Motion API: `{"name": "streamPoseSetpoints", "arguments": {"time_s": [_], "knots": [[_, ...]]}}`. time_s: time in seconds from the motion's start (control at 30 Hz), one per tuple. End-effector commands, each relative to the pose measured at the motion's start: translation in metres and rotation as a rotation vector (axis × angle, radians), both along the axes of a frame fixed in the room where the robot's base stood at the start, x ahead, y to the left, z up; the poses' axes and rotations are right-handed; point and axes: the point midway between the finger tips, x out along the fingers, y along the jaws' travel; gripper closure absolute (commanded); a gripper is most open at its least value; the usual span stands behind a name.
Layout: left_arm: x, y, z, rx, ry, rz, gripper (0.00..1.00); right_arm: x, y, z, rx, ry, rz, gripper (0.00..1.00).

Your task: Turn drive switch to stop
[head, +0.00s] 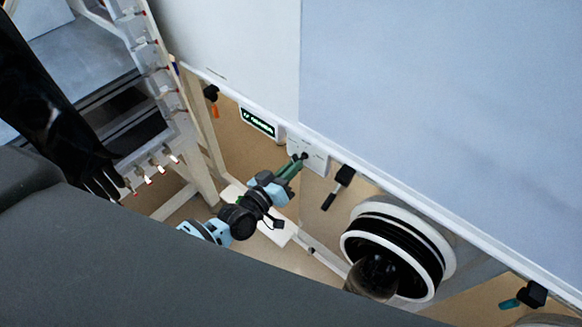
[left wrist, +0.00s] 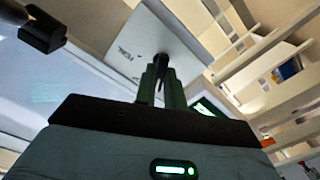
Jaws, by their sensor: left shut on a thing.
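The drive switch is a small dark knob (left wrist: 161,61) on a pale switch box (head: 318,157) on the glovebox front. The box also shows in the left wrist view (left wrist: 135,38), with small lettering I cannot read. My left gripper (head: 299,160), with green fingers, reaches up to the box. In the left wrist view its fingers (left wrist: 161,72) are shut on the knob. The fingers hide much of the knob, so I cannot tell which position it points to. My right gripper is in neither view.
A lit green display (head: 258,121) sits left of the switch box. A black-handled latch (head: 340,184) hangs just to its right. A round glove port (head: 399,248) with black rings lies lower right. A black glove (head: 50,125) hangs at left beside a pale frame.

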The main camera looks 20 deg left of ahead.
Motion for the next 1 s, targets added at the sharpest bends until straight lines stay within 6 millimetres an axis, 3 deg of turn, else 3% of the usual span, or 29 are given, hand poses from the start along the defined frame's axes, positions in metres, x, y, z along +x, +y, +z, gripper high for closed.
{"name": "streamPoseSetpoints", "arguments": {"time_s": [0.6,1.0], "knots": [[0.0,0.0,0.001,0.354,-0.13,0.002,1.0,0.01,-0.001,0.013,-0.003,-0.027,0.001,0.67],[0.0,-0.001,0.0,0.46,-0.167,0.0,1.0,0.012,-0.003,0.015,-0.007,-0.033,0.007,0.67]]}}
